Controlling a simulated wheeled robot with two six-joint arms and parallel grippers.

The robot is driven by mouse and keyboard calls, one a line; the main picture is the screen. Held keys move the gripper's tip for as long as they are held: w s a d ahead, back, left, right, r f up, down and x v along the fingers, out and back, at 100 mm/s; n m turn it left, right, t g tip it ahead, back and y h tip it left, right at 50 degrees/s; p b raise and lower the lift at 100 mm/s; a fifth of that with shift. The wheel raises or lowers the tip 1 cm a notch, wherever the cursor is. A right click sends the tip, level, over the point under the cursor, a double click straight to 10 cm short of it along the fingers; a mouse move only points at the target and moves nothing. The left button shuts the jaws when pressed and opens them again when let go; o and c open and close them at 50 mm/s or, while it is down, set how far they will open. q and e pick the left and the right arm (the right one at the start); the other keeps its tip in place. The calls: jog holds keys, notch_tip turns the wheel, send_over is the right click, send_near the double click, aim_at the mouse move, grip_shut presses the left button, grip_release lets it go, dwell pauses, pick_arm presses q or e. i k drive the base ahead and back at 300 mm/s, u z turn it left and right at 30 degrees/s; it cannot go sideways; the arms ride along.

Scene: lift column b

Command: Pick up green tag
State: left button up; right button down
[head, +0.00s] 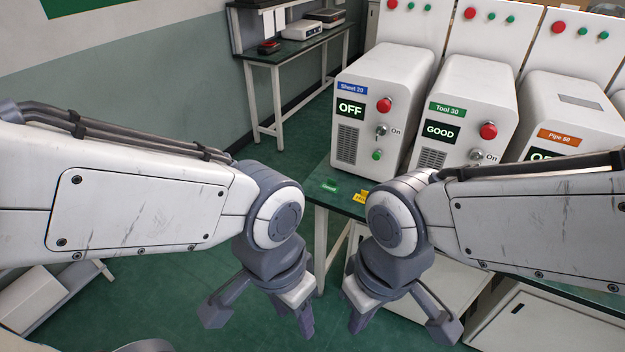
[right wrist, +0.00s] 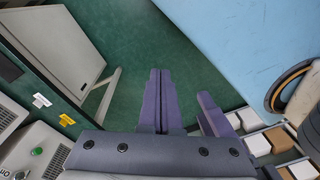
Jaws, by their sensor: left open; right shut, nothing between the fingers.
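A small green tag (head: 330,186) lies on the dark green bench top (head: 319,170), near its left end, in front of the Sheet 20 machine. A yellow tag (head: 361,197) lies to its right, partly hidden by my right arm. My left gripper (head: 304,318) is open and empty, hanging lower than the tags, off the bench's front. My right gripper (head: 359,318) is shut and empty, also low in front of the bench. Its closed fingers (right wrist: 160,100) show in the right wrist view. There, a pale tag (right wrist: 41,100) and a yellow tag (right wrist: 67,120) lie at the left.
White cabinets (head: 535,325) are below the bench. A side table (head: 300,48) stands at the back wall.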

aim_at(331, 186)
jog(key=u, duration=0.35)
jog(key=i, duration=1.25)
jog(key=z, duration=0.55)
